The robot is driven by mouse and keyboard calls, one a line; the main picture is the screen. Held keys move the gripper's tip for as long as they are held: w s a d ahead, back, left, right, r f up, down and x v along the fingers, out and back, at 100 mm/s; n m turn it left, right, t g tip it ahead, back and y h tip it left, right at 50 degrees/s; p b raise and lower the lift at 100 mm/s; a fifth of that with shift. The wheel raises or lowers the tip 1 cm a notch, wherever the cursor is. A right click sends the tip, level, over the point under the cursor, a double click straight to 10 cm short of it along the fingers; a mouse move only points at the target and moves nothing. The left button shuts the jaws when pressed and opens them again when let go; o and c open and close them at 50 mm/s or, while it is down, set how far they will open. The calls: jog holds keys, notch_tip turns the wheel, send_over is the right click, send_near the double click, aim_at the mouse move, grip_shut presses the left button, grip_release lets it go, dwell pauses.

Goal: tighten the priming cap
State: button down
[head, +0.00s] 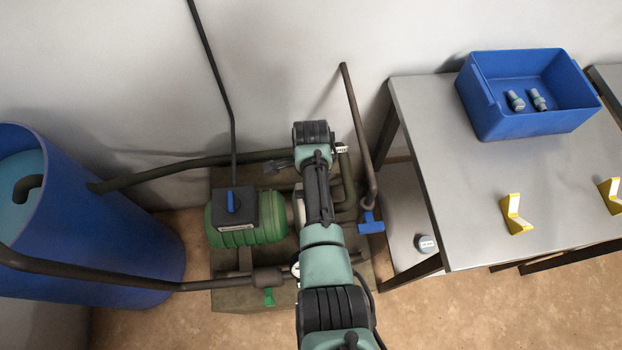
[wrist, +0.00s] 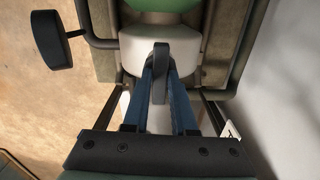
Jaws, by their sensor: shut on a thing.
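In the wrist view my gripper (wrist: 160,76) points at the pale pump body (wrist: 188,48). Its two blue fingers are shut on a narrow dark grey bar, which looks like the grip of the priming cap (wrist: 160,58). The rest of the cap is mostly hidden by the fingers, so I cannot tell how tight it sits. In the head view my arm lies over the pump, and the cap and fingers are hidden behind it. The green motor (head: 246,232) with its black box and blue switch shows left of the arm.
A blue barrel (head: 150,250) stands at left, with dark pipes to the pump. A blue-handled valve (head: 371,222) and a green-handled valve (head: 268,297) are close to my arm. At right, a grey table (head: 455,200) carries a blue bin (head: 520,125) with two fittings and yellow brackets (head: 514,214).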

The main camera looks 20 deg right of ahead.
dwell(0.4)
jog(key=c, duration=0.7)
grip_release()
jog(key=shift+c, duration=0.2)
notch_tip(320, 180, up, 13)
jog(key=p, duration=0.1)
jog(key=shift+p, duration=0.4)
